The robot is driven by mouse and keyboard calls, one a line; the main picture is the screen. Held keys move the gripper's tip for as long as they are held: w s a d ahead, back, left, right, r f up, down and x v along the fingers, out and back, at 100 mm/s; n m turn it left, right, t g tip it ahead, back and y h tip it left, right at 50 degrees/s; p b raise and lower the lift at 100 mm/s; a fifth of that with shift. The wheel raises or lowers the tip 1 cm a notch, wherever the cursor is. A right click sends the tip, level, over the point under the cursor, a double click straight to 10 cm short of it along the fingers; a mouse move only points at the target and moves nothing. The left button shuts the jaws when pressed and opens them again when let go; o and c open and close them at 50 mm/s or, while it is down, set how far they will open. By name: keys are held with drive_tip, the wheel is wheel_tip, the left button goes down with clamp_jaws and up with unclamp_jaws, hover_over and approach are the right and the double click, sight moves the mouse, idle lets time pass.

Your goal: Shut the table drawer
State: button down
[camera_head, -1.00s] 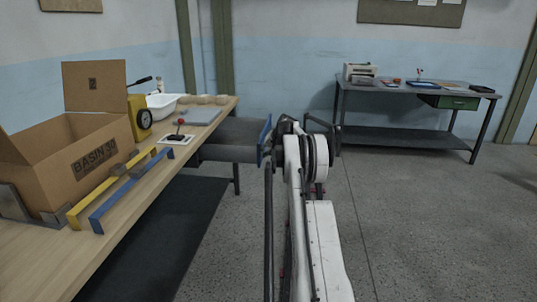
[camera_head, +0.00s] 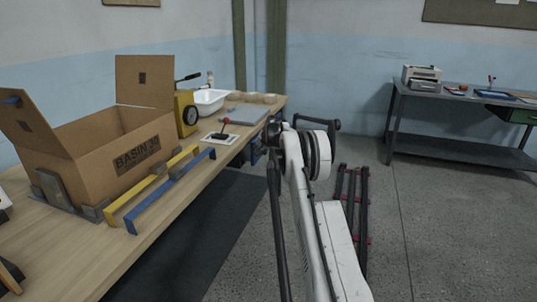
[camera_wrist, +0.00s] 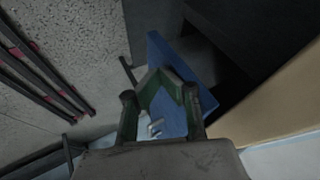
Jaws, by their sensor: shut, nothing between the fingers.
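The wooden table (camera_head: 95,250) runs along the left. Its drawer has a blue front (camera_wrist: 185,65), which fills the middle of the wrist view. In the head view only a bit of the drawer shows under the table's edge (camera_head: 258,150), mostly behind my arm. A dark gap shows between the blue front and the table edge in the wrist view; I cannot tell exactly how far out the drawer is. My gripper (camera_wrist: 165,85) is shut and empty, its green fingers in front of the blue front. Contact cannot be made out. My arm hides the gripper in the head view.
On the table stand an open cardboard box (camera_head: 100,160), yellow and blue bars (camera_head: 165,190), a yellow device (camera_head: 187,110) and a white basin (camera_head: 210,100). Dark bars with red parts (camera_head: 350,215) lie on the floor right of my arm. A grey side table (camera_head: 460,148) stands farther back.

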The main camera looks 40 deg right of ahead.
drive_tip(key=shift+w+a, duration=0.2)
drive_tip(key=shift+w, duration=0.2)
